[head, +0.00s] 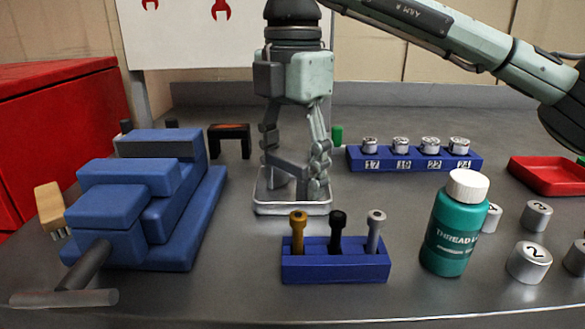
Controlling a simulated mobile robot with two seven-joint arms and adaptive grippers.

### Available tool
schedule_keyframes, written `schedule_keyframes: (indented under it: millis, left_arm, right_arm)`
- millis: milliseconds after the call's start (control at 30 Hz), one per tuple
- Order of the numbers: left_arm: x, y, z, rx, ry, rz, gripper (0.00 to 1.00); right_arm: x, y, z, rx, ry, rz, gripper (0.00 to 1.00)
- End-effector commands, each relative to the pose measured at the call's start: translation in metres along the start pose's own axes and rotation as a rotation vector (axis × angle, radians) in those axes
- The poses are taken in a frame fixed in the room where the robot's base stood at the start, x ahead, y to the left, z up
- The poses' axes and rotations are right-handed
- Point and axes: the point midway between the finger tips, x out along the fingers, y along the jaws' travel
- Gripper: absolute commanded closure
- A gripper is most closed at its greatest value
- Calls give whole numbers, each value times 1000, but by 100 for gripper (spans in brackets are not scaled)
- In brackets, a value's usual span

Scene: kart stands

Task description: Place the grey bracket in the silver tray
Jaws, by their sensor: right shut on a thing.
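My right gripper (295,165) points straight down over the silver tray (292,209) in the middle of the bench. Its fingers are shut on a grey piece, which appears to be the grey bracket (286,168). The bracket sits low between the fingertips, at or just above the tray floor. I cannot tell whether it touches the tray. The fingers hide part of the bracket and of the tray's inside. My left gripper is not in view.
A blue vise (150,200) stands left of the tray. A blue holder (335,267) with three upright tools is in front. A teal bottle (453,230) and numbered silver cylinders (529,262) stand right. Behind are a blue numbered rack (415,160) and a red tray (548,178).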

Motion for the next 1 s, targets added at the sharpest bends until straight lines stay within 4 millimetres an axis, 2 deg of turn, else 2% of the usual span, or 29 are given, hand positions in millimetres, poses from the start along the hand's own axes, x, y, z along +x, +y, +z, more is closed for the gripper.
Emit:
schedule_keyframes:
  millis: [233, 267, 300, 667, 767, 1000]
  left_arm:
    - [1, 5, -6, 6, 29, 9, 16]
    - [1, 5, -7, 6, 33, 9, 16]
    - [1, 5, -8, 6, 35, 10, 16]
    - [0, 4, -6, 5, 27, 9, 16]
    - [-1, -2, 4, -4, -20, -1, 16]
    - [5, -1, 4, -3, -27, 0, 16]
  right_arm:
    - [1, 0, 0, 0, 0, 2, 86]
    - [1, 0, 0, 0, 0, 0, 37]
    - [1, 0, 0, 0, 0, 0, 32]
    - [0, 0, 0, 0, 0, 0, 32]
    - [-3, 0, 0, 0, 0, 0, 32]
    - [-55, 1, 0, 2, -3, 4, 32]
